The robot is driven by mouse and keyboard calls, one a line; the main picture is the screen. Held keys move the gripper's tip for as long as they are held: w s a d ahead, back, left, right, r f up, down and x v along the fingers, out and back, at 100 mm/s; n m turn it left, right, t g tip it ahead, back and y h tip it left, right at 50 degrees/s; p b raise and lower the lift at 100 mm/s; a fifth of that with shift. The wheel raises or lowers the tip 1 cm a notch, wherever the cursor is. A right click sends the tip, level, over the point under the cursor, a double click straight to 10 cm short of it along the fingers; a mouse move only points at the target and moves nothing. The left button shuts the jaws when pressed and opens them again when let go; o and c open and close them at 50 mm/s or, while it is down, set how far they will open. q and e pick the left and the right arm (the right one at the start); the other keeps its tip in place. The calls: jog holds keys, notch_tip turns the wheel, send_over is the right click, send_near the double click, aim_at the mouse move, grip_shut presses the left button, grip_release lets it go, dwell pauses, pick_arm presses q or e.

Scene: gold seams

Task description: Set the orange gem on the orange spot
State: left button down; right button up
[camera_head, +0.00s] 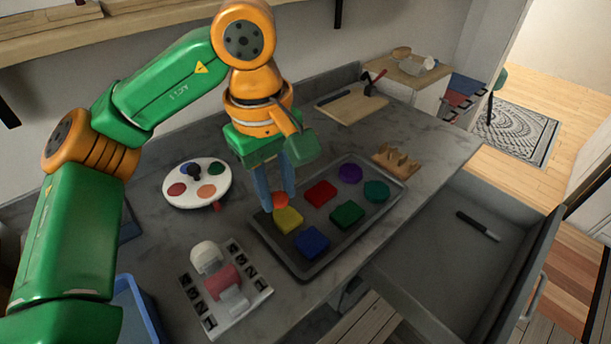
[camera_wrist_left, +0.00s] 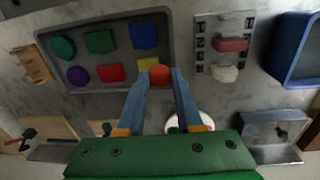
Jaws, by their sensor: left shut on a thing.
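The orange gem (camera_head: 280,200) is between the fingertips of my left gripper (camera_head: 280,206), which is shut on it. It appears just above the left edge of the dark tray (camera_head: 300,264), beside the yellow block (camera_head: 288,219). In the left wrist view the orange gem (camera_wrist_left: 159,74) shows between the blue fingers (camera_wrist_left: 160,78). The orange spot (camera_head: 206,191) is on the round white palette (camera_head: 196,203), left of my gripper, and looks uncovered. In the wrist view the palette (camera_wrist_left: 205,121) is partly hidden behind a finger. My right gripper is not in view.
The tray holds several coloured blocks, including a blue block (camera_head: 312,241) and a red block (camera_head: 320,193). A white stand with dark slots (camera_head: 252,294) is at the front. A wooden rack (camera_head: 396,160) stands right of the tray. Bare counter lies between palette and tray.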

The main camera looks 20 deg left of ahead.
pick_arm(q)
jog(key=w+a+f+p, duration=0.1)
jog(key=w+a+f, duration=0.2)
jog(key=w+a, duration=0.25)
send_over(257, 201)
notch_tip(257, 201, down, 6)
jog(key=shift+s+f, duration=0.15)
notch_tip(257, 201, down, 3)
jog(key=shift+r+p, duration=0.1)
jog(key=shift+p, duration=0.4)
jog(key=shift+f, duration=0.3)
jog(key=shift+f, duration=0.1)
jog(key=c, duration=0.6)
grip_release()
